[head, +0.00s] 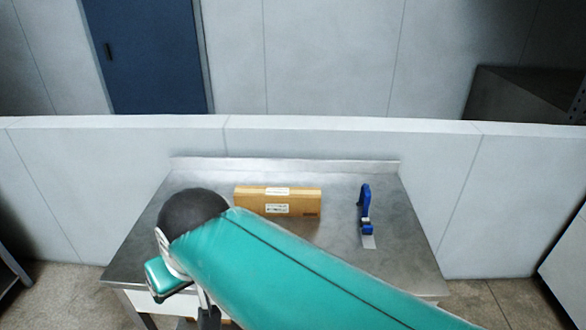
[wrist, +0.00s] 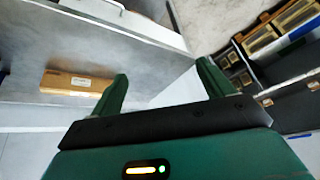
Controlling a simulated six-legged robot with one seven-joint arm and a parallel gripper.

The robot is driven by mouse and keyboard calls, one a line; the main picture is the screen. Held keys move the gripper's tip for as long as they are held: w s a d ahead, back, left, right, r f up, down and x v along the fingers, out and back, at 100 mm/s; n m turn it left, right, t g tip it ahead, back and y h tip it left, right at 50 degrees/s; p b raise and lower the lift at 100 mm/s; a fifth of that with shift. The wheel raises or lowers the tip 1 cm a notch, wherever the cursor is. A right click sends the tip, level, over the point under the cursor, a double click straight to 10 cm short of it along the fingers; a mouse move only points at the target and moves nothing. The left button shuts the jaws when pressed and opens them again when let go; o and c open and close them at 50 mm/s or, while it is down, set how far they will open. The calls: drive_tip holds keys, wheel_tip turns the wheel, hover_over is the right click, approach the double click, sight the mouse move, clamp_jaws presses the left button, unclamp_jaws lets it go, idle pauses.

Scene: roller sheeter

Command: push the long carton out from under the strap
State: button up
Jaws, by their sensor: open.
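The long carton (head: 299,201) is a brown box lying lengthwise across the steel table, towards its back. White patches show on its top and front; they look like labels, and I cannot make out a strap over it. In the wrist view the carton (wrist: 68,83) is at the left, beyond and apart from my fingers. My gripper (wrist: 162,85) is open, with two green fingers spread and nothing between them. In the head view my teal arm crosses in front of the table, and the fingers cannot be made out there.
A blue tape dispenser (head: 366,212) stands on the table (head: 400,245), right of the carton with a bare gap between. A low raised lip (head: 285,167) runs along the table's back edge, before a pale partition (head: 330,140). Wooden crates (wrist: 275,30) show at the wrist view's upper right.

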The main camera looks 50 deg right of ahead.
drive_tip(key=w+d+r+m+g, duration=0.1)
drive_tip(key=w+d+r+m, duration=0.2)
drive_tip(key=w+d+m, duration=0.75)
drive_tip(key=m+y, duration=0.3)
drive_tip(key=m, duration=1.3)
hover_over(278, 198)
drive_tip(key=s+d, duration=0.2)
drive_tip(key=d, duration=0.4)
drive_tip(key=shift+g, duration=0.3)
drive_tip(key=f, duration=1.4)
drive_tip(key=shift+a+f, duration=0.25)
drive_tip(key=shift+f, duration=0.1)
drive_tip(key=x, duration=1.3)
drive_tip(key=shift+a+f, duration=0.1)
drive_tip(key=shift+f, duration=0.25)
